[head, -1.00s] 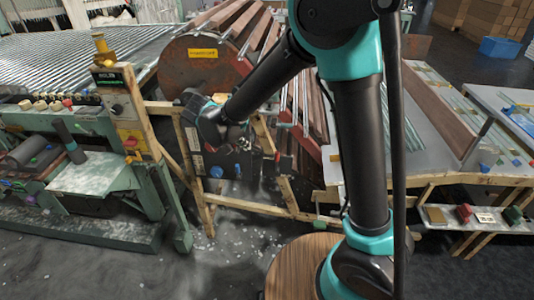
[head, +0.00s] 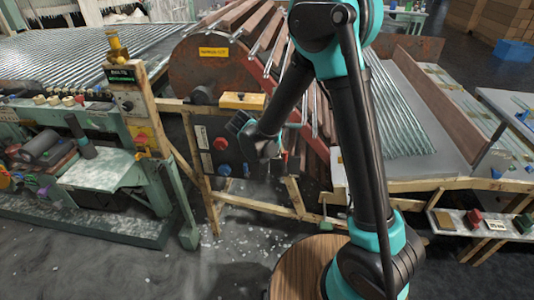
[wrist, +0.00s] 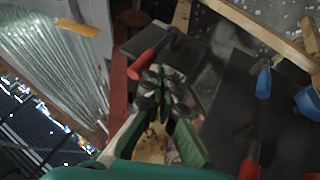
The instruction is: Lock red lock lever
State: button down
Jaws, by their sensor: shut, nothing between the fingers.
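In the wrist view a red-handled lever (wrist: 142,63) sits on a dark panel, just beyond my fingertips. A second red handle (wrist: 249,169) shows at the lower right edge of that view. I cannot tell for certain which is the lock lever. My gripper (wrist: 160,80) is shut and empty, its tips close to the first red handle; contact is unclear. In the head view my gripper (head: 268,150) is in front of the right part of the black control panel (head: 207,160), and the arm hides much of that part. A red knob (head: 220,143) is visible on the panel's left part.
A blue lever (wrist: 263,82) and a blue knob (wrist: 307,101) are near the gripper. A wooden frame (head: 250,204) carries the panel. A large drum (head: 205,75) stands behind it, a green machine (head: 105,170) at left. The floor in front is open.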

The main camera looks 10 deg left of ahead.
jog(key=shift+d, duration=0.3)
jog(key=d, duration=0.4)
jog(key=shift+d+r, duration=0.2)
jog(key=shift+d, duration=0.05)
